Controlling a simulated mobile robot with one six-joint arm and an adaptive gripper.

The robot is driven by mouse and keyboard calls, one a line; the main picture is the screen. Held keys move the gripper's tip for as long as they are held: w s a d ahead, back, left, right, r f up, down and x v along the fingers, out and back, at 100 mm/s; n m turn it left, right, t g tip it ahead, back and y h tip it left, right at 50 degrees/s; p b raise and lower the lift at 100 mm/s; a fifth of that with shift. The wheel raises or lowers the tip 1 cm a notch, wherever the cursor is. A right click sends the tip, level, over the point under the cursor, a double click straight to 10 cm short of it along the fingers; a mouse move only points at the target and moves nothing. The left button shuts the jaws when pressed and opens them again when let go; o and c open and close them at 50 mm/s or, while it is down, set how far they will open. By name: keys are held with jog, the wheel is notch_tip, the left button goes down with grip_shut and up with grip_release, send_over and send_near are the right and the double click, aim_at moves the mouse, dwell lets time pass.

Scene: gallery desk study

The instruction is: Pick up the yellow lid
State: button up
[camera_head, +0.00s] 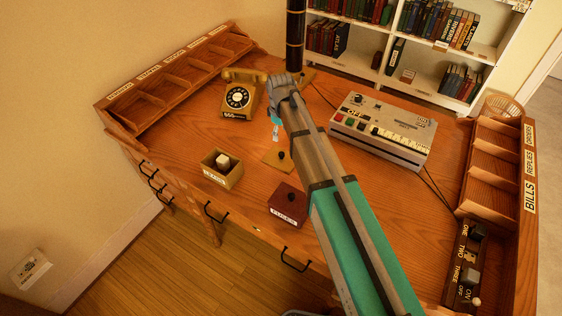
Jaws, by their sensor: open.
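The yellow lid (271,159) is a flat, tan-yellow square with a dark knob (281,154). It lies on the desk, right of an open yellow box (222,174) with a pale block inside. My gripper (275,138) points down just above and behind the lid's far edge in the picture. It looks apart from the lid and holds nothing that I can see. The fingers are small here, and my arm hides part of the desk to the right of the lid.
A dark red lidded box (287,207) stands in front of the lid. A yellow telephone (238,98) stands behind. A grey console (385,130) is at the right, with switches (468,262) near the right edge. The desk (185,128) left of the telephone is clear.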

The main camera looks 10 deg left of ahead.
aim_at(282, 153)
jog(key=shift+f+b, duration=2.95)
jog(key=shift+f, duration=0.3)
jog(key=shift+f, duration=0.1)
jog(key=shift+d+f+b, duration=0.15)
jog(key=shift+f+b, duration=2.35)
jog(key=shift+b, duration=0.1)
grip_shut()
